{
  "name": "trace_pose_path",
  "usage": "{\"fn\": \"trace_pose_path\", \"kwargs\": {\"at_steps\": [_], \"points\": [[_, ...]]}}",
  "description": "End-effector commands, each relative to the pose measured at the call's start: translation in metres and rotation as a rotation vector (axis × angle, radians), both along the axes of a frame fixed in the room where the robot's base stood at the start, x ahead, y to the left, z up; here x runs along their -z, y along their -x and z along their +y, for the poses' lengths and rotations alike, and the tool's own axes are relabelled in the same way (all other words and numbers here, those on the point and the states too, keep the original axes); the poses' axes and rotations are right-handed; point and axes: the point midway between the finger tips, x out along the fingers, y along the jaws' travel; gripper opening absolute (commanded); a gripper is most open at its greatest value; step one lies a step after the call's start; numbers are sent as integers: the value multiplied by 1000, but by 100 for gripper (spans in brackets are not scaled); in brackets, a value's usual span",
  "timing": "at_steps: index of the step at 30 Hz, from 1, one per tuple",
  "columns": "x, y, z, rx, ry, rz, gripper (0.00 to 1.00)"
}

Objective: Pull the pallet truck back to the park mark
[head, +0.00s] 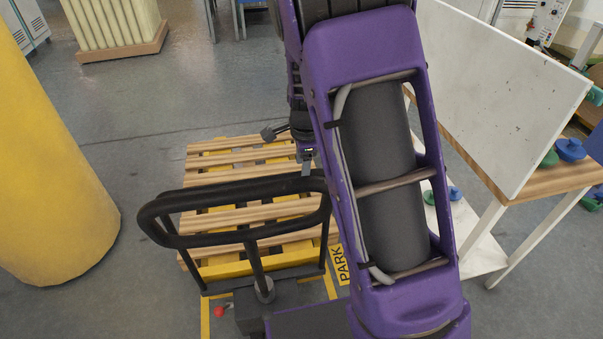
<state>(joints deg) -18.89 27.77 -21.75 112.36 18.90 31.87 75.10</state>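The pallet truck has a black looped handle (235,238) on a post, with a dark base below. Its yellow forks (225,270) lie under a slatted wooden pallet (225,160). The park mark is a yellow floor outline with a PARK label (342,264); its left line (205,318) shows beside the truck's base. The truck's near end stands between the visible lines, and the pallet extends beyond them toward the back. My gripper (306,170) is at the handle's far bar, near its right end. My arm hides part of the area, and the finger gap is too small to make out.
A yellow pillar (55,150) stands close on the left. A workbench with a white panel (505,85) is on the right, with a wooden top and white legs. A small red ball-shaped thing (219,312) shows by the truck's base. Open floor (130,130) lies behind left.

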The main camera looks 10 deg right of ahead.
Motion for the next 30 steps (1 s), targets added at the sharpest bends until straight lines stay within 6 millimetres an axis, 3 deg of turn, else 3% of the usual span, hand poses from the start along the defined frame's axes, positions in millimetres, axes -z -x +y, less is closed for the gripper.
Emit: {"fn": "trace_pose_path", "kwargs": {"at_steps": [1,6,13,19,30], "points": [[-17,1,1,-2,-1,-6,61],[-58,9,1,-1,-1,-10,61],[-97,16,1,-1,-1,-11,61],[-110,19,0,-1,1,-10,61],[-111,19,0,0,1,-10,61]]}}
